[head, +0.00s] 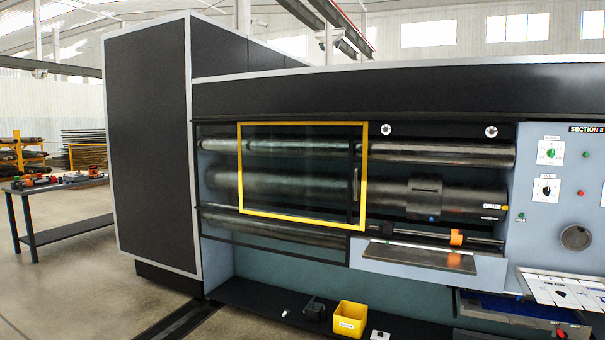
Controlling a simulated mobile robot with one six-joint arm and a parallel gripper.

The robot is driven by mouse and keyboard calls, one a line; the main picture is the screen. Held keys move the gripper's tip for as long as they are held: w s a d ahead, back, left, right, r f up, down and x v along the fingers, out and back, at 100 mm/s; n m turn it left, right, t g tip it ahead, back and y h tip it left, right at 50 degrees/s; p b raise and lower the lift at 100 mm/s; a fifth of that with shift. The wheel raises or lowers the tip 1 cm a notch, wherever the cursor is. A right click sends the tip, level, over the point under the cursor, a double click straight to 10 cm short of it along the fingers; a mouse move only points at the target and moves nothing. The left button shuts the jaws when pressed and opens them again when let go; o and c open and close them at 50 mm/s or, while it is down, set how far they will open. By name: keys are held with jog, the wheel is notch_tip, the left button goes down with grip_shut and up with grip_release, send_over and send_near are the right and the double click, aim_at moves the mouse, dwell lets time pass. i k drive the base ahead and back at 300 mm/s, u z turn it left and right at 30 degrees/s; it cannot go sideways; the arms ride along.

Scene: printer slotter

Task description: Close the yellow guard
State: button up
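The yellow guard (303,220) is a rectangular yellow frame with a clear pane, in the head view on the front of the dark machine. It covers the left-middle part of the roller opening. A dark vertical handle-like piece (355,185) shows near its right edge. The right part of the opening is uncovered, and the rollers (440,195) show there without a pane in front. My gripper is not in view.
A small metal shelf (420,257) juts out below the uncovered rollers, with an orange block (456,237) above it. A control panel (560,180) stands at right. A yellow bin (350,319) sits on the lower ledge. A tool table (62,186) stands far left.

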aim_at(364, 149)
jog(key=z, duration=0.2)
jog(key=i, duration=1.15)
jog(key=z, duration=0.25)
jog(key=i, duration=1.65)
jog(key=u, duration=0.85)
jog(key=i, duration=1.6)
jog(key=u, duration=0.9)
jog(key=k, duration=0.7)
jog(key=u, duration=0.15)
jog(key=i, duration=0.8)
jog(key=z, duration=0.05)
